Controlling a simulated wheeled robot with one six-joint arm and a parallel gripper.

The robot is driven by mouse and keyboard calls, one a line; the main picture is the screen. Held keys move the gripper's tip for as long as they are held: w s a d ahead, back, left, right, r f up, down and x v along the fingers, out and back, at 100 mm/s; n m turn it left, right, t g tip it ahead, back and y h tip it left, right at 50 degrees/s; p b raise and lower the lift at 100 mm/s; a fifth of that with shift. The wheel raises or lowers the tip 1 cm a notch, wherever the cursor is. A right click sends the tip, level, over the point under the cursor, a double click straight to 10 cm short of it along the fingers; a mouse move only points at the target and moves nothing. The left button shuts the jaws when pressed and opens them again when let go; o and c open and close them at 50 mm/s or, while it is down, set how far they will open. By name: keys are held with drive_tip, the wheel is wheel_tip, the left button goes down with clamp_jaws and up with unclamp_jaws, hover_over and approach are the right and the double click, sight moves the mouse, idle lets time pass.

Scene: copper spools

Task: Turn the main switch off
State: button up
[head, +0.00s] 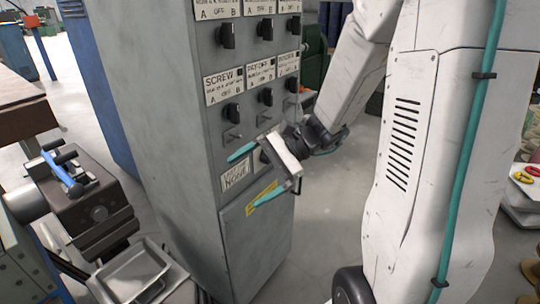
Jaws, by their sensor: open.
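A grey control cabinet (170,150) stands in the middle of the head view. Its front carries rows of black rotary switches, such as the upper left one (228,37) and the one under the label SCREW (232,112). I cannot read any label as the main switch. Another dark switch (265,156) is partly hidden behind my gripper. My gripper (254,175) has two teal fingers spread wide and empty. It is in front of the cabinet's lower panel, beside a small white label (236,179). I cannot tell whether a finger touches the panel.
A machine with a blue handle (66,172) and a metal tray (134,276) stand close to the cabinet's left. A blue cabinet (100,85) is behind it. Bare grey floor (335,200) shows right of the cabinet. A table with coloured items (525,178) is at the right edge.

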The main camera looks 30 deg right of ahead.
drive_tip(key=w+d+f+m+t+h, duration=0.2)
drive_tip(key=w+d+f+m+t, duration=0.25)
drive_tip(key=d+m, duration=0.2)
drive_tip(key=w+d+f+m+t+h, duration=0.25)
drive_tip(key=d+m+t, duration=0.25)
drive_tip(key=d, duration=0.3)
drive_tip(key=w+d+f+m+t+h, duration=0.2)
drive_tip(key=w+d+f+m+t, duration=0.25)
drive_tip(key=d+m, duration=0.2)
drive_tip(key=d+x, duration=0.1)
drive_tip(key=x, duration=0.5)
drive_tip(key=shift+w+a+f, duration=0.15)
drive_tip(key=shift+w+f, duration=0.1)
drive_tip(key=shift+w, duration=0.2)
drive_tip(key=c, duration=0.9)
